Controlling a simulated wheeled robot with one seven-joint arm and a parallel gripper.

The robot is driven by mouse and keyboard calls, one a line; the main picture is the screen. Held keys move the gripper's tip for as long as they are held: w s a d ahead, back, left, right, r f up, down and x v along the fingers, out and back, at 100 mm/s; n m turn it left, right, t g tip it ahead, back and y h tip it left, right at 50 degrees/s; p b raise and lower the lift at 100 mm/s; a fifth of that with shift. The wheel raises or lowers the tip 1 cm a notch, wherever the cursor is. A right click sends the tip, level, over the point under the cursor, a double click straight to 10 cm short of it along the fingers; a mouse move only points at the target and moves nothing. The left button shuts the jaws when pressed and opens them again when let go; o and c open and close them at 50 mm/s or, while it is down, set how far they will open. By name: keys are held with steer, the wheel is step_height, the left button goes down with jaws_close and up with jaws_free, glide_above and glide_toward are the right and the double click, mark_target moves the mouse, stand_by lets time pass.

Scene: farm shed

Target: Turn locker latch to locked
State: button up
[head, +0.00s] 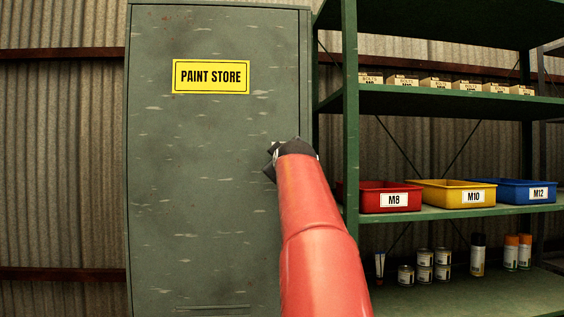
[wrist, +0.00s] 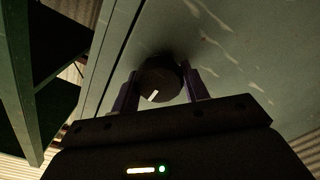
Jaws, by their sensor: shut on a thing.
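The green locker (head: 205,200) stands in front of me with its door closed and a yellow "PAINT STORE" sign (head: 211,76) on it. My gripper (head: 277,155) is at the right edge of the door, and my red arm hides the latch in the head view. In the wrist view the latch is a dark round knob (wrist: 160,82) with a short white mark (wrist: 153,96) on its face. My gripper (wrist: 160,88) is shut on the knob, one finger on each side. The mark sits low on the knob and is tilted. No lock labels show.
Green shelving (head: 350,120) stands close on the right. It holds a red M8 bin (head: 375,206), a yellow M10 bin (head: 440,201), a blue M12 bin (head: 505,199), small boxes above and cans below. A corrugated wall (head: 60,160) is behind.

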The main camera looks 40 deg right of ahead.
stand_by(0.4)
steer(key=o, duration=1)
steer(key=b+v, duration=0.2)
steer(key=v, duration=0.6)
steer(key=shift+w, duration=0.15)
